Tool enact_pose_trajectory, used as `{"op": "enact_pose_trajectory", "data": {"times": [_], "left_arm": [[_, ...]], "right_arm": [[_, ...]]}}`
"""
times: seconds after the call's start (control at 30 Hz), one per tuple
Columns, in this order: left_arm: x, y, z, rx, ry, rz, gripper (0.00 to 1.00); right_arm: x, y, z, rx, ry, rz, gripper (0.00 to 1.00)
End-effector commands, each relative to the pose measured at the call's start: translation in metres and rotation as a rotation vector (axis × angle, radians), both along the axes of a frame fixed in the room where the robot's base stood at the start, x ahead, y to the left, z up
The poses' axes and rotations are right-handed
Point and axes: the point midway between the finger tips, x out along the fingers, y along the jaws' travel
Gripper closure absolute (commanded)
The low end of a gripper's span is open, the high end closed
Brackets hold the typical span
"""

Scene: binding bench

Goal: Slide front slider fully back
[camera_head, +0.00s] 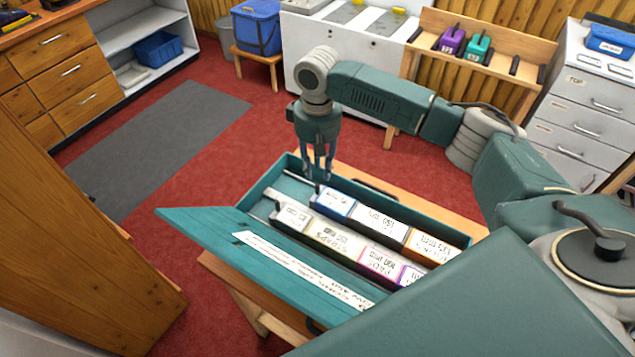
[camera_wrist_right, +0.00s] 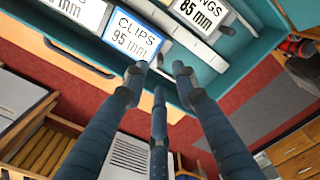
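A teal box (camera_head: 262,202) with an open lid (camera_head: 225,235) holds two rows of labelled blocks. The nearer row starts with a pale block (camera_head: 292,217), read as "...NGS 85 mm" in the right wrist view (camera_wrist_right: 203,12). The farther row starts with a blue-edged block (camera_head: 335,203), read as "CLIPS 95 mm" in the wrist view (camera_wrist_right: 132,38). Small dark knobs show at both rows' left ends. My right gripper (camera_head: 319,172) points down over the box's far left part, near the blue-edged block. Its fingers are apart and empty. My left gripper is out of view.
The box stands on a wooden bench (camera_head: 400,195). My right arm crosses above its far right side. A wooden panel (camera_head: 60,230) stands at left. Red floor and a grey mat (camera_head: 155,140) lie beyond. A shelf (camera_head: 485,40) and drawer cabinet (camera_head: 580,100) are behind.

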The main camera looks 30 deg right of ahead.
Motion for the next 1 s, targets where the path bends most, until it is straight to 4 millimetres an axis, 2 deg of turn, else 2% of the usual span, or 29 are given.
{"op": "enact_pose_trajectory", "data": {"times": [0.2, 0.33, 0.5, 0.77, 0.9, 1.0], "left_arm": [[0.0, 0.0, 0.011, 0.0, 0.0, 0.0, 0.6], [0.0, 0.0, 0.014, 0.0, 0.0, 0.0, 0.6], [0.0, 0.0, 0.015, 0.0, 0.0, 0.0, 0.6], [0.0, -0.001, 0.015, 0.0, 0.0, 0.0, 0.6], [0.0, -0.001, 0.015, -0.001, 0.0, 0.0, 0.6], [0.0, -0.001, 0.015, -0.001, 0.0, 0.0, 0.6]], "right_arm": [[-0.001, 0.0, -0.04, -0.001, 0.002, 0.0, 0.72], [-0.001, 0.0, -0.057, -0.001, 0.003, 0.0, 0.72], [0.0, 0.0, -0.067, -0.001, 0.0, 0.001, 0.72], [0.0, 0.0, -0.068, -0.001, -0.001, 0.001, 0.72], [0.0, 0.0, -0.068, -0.001, 0.0, 0.001, 1.0], [0.0, 0.0, -0.068, -0.001, 0.0, 0.001, 1.0]]}}
